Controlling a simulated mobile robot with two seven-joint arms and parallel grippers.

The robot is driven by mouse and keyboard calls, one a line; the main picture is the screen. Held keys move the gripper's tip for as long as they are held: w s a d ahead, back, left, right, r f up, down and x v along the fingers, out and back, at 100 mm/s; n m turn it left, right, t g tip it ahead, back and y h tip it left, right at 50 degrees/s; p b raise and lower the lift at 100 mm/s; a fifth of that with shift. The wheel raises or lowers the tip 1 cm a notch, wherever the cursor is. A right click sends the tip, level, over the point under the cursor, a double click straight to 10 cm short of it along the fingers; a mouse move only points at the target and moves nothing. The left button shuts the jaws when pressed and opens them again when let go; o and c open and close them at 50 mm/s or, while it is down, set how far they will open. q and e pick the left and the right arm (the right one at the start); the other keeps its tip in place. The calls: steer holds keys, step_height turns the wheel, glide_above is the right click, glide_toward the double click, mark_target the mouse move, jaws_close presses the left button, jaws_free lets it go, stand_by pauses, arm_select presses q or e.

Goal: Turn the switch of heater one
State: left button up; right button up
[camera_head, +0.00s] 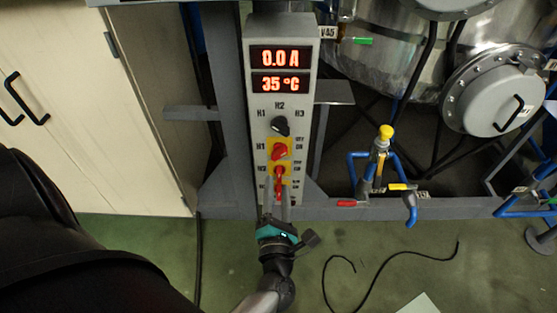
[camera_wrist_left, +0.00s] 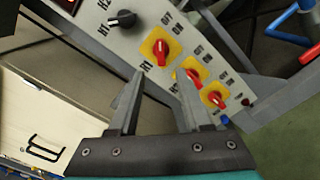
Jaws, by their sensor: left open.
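The heater control panel (camera_head: 262,190) is a tall grey box with red displays reading 0.0 A and 35 °C. The H1 switch, heater one's red knob on a yellow plate (camera_head: 279,151), sits below a black selector knob (camera_head: 280,126). In the left wrist view the H1 switch (camera_wrist_left: 160,48) lies just beyond the fingertips. A second red switch (camera_wrist_left: 191,76) is near the right finger, and a third (camera_wrist_left: 215,99) is further right. My left gripper (camera_head: 276,195) is open and empty in front of the panel's lower part, partly covering the lower switches. It also shows in the left wrist view (camera_wrist_left: 160,78).
A beige cabinet (camera_head: 100,120) stands to the left. Blue piping with a yellow-topped valve (camera_head: 385,135) and a steel vessel (camera_head: 375,65) are to the right. A black cable (camera_head: 370,285) lies on the green floor. The floor in front is mostly clear.

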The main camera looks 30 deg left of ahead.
mark_target(279, 157)
arm_select(q)
steer(key=b+x, duration=0.1)
steer(key=x, duration=0.9)
steer(key=shift+d+b, duration=0.1)
steer(key=shift+b, duration=0.25)
arm_select(e)
steer(key=shift+t, duration=0.3)
step_height(279, 157, up, 4)
steer(key=shift+r, duration=0.1)
arm_select(q)
jaws_close()
